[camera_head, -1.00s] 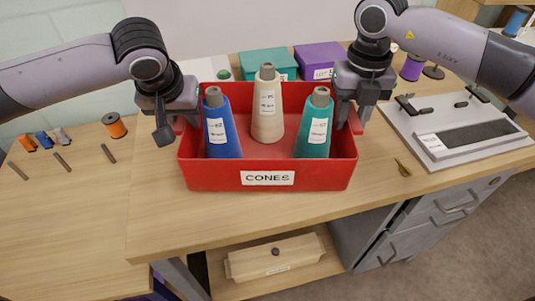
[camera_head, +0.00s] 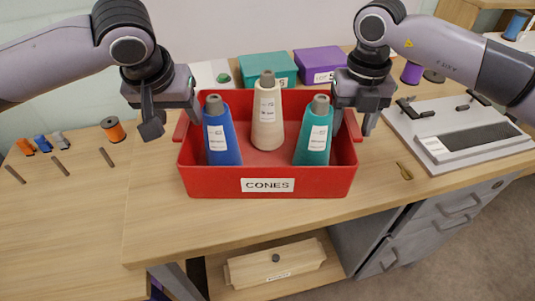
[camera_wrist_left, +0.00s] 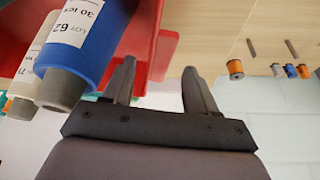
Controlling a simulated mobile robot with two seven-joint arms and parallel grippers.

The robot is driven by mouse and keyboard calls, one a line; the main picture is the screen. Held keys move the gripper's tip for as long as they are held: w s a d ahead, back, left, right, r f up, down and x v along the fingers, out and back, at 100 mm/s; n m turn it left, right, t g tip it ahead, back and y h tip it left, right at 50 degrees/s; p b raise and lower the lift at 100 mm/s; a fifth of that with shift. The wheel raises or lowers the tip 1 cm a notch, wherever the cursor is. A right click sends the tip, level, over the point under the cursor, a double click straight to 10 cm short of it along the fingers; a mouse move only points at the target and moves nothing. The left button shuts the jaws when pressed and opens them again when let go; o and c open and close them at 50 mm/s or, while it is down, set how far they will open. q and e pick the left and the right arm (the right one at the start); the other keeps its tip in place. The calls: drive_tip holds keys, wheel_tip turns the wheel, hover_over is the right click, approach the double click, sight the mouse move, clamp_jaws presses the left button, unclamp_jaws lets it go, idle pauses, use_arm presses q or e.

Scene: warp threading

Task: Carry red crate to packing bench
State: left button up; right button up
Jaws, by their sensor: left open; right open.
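The red crate (camera_head: 267,185), labelled CONES, stands on the wooden bench. It holds a blue cone (camera_head: 222,135), a cream cone (camera_head: 267,110) and a teal cone (camera_head: 312,135), all upright. My left gripper (camera_head: 172,118) is open and empty above and beside the crate's left handle. In the left wrist view its two fingers (camera_wrist_left: 158,75) are spread, with the red handle (camera_wrist_left: 165,50) behind them and nothing between them. My right gripper (camera_head: 353,122) is open at the crate's right handle; whether its fingers straddle the handle is hard to tell.
A teal box (camera_head: 267,68) and a purple box (camera_head: 318,63) stand behind the crate. A grey board with a dark panel (camera_head: 455,130) lies at the right. Small spools, including an orange one (camera_head: 113,130), are at the left. The bench in front of the crate is clear.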

drive_tip(key=shift+r, duration=0.2)
use_arm(q)
drive_tip(key=v, duration=0.7)
drive_tip(key=shift+r, duration=0.15)
use_arm(e)
wheel_tip(320, 180, up, 12)
drive_tip(key=shift+f, duration=0.15)
use_arm(q)
drive_tip(key=shift+s, duration=0.15)
